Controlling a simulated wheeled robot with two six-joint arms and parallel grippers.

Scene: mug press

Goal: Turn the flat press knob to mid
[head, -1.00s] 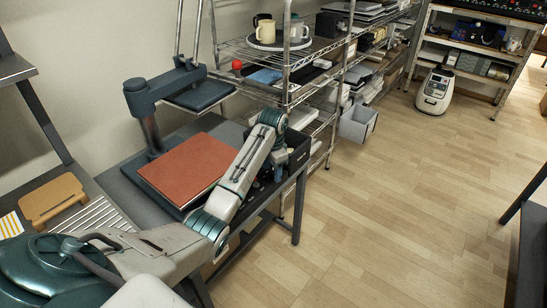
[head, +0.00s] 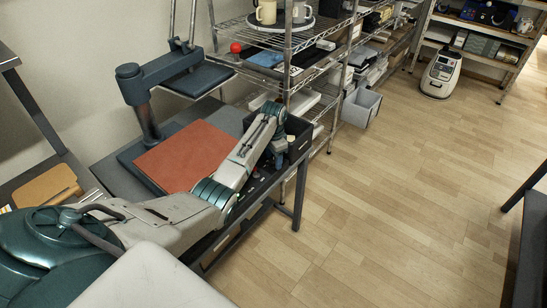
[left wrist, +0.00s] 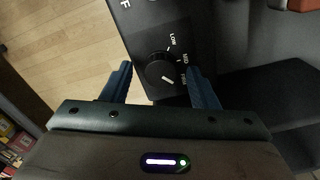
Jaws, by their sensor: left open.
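My arm partly hides the front panel there. My right gripper is not in view.
A black open box (head: 297,135) stands at the bench's right end, close to my left forearm. A wire shelf (head: 287,80) with cups and a red ball (head: 236,47) is behind. The wooden floor (head: 400,190) to the right is clear.

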